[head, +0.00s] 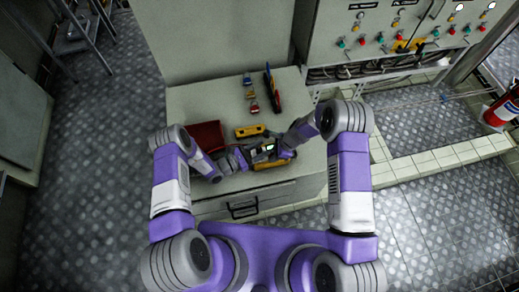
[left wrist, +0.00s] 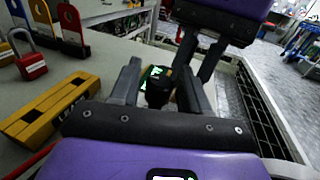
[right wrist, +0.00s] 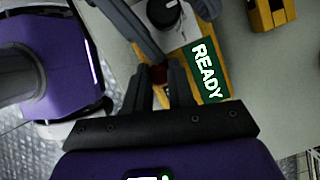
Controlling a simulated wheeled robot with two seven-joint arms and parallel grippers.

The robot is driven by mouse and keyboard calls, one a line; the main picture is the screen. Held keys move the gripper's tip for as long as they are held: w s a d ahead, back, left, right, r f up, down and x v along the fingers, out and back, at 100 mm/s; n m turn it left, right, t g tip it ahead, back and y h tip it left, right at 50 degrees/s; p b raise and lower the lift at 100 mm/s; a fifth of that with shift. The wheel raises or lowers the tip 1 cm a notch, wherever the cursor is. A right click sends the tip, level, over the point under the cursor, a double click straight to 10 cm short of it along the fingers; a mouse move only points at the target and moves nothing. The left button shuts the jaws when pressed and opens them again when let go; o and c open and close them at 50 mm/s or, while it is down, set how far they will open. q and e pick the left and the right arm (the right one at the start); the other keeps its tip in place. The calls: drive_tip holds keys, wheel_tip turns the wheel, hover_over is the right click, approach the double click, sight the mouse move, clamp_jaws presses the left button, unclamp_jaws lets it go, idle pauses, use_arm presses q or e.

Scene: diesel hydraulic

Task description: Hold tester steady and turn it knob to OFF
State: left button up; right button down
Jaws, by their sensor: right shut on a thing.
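The tester has a yellow case, a pale face and a green display reading READY. It lies on the cabinet top, seen in the head view (head: 275,163) and the right wrist view (right wrist: 186,47). Its black knob (right wrist: 163,12) also shows in the left wrist view (left wrist: 158,88). My left gripper (left wrist: 163,80) is open, with one finger on each side of the knob and a gap visible. My right gripper (right wrist: 160,75) is shut on the tester's near end, by a small red part. Arms hide much of the tester in the head view.
A control panel (head: 385,35) is at the back right.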

use_arm(q)
drive_tip(key=c, duration=0.7)
drive_tip(key=shift+n+t+y, duration=0.3)
drive_tip(key=shift+t, duration=0.1)
drive_tip(key=n+t+y, duration=0.5)
drive_tip(key=y, duration=0.1)
drive_tip(key=shift+s, duration=0.1)
drive_tip(key=n+t+y, duration=0.1)
drive_tip(key=n+y, duration=0.2)
drive_tip(key=y, duration=0.1)
drive_tip(key=n+t+y, duration=0.1)
drive_tip(key=n+y, duration=0.2)
drive_tip(key=y, duration=0.2)
drive_tip(key=shift+y, duration=0.3)
drive_tip(key=o, duration=0.9)
